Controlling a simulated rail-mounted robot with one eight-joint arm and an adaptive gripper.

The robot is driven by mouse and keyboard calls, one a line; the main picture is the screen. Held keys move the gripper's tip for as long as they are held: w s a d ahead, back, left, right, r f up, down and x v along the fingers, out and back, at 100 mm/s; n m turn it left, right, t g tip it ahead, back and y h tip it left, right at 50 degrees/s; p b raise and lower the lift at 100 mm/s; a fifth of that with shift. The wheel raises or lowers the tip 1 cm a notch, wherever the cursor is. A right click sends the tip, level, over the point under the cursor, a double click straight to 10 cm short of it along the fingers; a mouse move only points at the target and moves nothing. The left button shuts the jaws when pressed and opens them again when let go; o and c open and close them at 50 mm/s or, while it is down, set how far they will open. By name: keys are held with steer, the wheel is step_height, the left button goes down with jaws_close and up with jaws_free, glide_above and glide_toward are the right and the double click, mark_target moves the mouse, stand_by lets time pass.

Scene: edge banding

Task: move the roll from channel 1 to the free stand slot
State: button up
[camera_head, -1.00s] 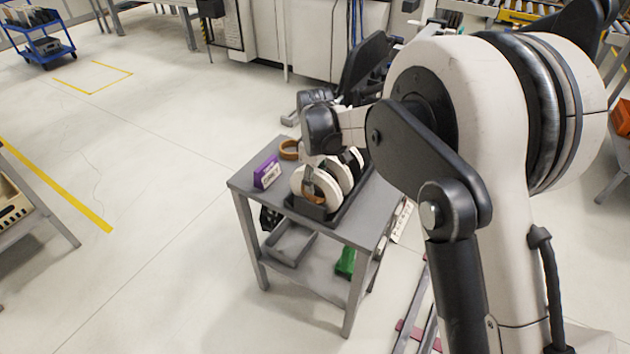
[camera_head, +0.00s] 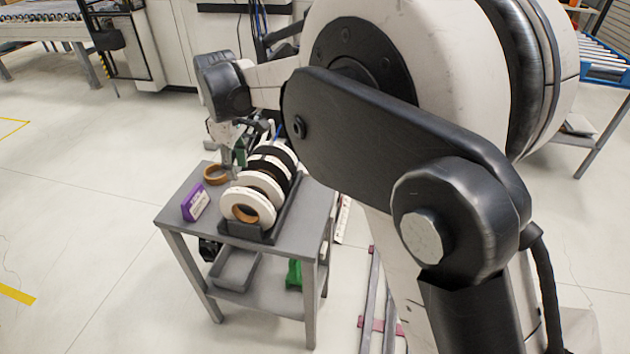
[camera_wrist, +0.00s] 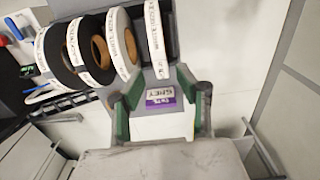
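The stand (camera_head: 250,236) on the grey table holds several edge-banding rolls upright in a row. The front roll (camera_head: 248,207) is white with a brown core; white and black rolls stand behind it. In the wrist view, labelled rolls (camera_wrist: 119,44) show at the upper left, and one roll (camera_wrist: 155,38) stands apart with a gap beside it. My gripper (camera_wrist: 161,108) has its two green-padded fingers spread, with nothing held between them. In the head view my gripper (camera_head: 232,152) is over the far left of the table, partly hidden. I cannot identify channel 1.
A purple-and-white box (camera_head: 195,203) stands on the table's left side; its label (camera_wrist: 164,97) reads "GREY". A brown ring (camera_head: 216,174) lies behind it. The lower shelf holds a grey tray (camera_head: 234,270) and a green object (camera_head: 294,273). Floor left of the table is clear.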

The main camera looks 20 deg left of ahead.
steer(key=w+d+r+m+t, duration=0.1)
steer(key=d+r+m, duration=0.3)
steer(key=d, duration=0.8)
steer(key=d+r+m+t+y, duration=0.15)
steer(key=d+r, duration=0.35)
steer(key=d, duration=0.6)
steer(key=w+d+r+m+t, duration=0.1)
steer(key=d+r+m, duration=0.35)
steer(key=d, duration=0.75)
steer(key=s+d+f+m+t, duration=0.2)
steer(key=s+d+m, duration=0.2)
steer(key=s+d, duration=0.4)
steer(key=s+d+f+m+t+h, duration=0.1)
steer(key=s+d+f+m, duration=0.2)
steer(key=s+d, duration=0.6)
steer(key=d+m, duration=0.2)
steer(key=d, duration=0.5)
steer(key=shift+s+d+f+t, duration=0.15)
steer(key=shift+f+t, duration=0.05)
steer(key=shift+t, duration=0.15)
steer(key=shift+h, duration=0.25)
steer(key=shift+f+b, duration=0.9)
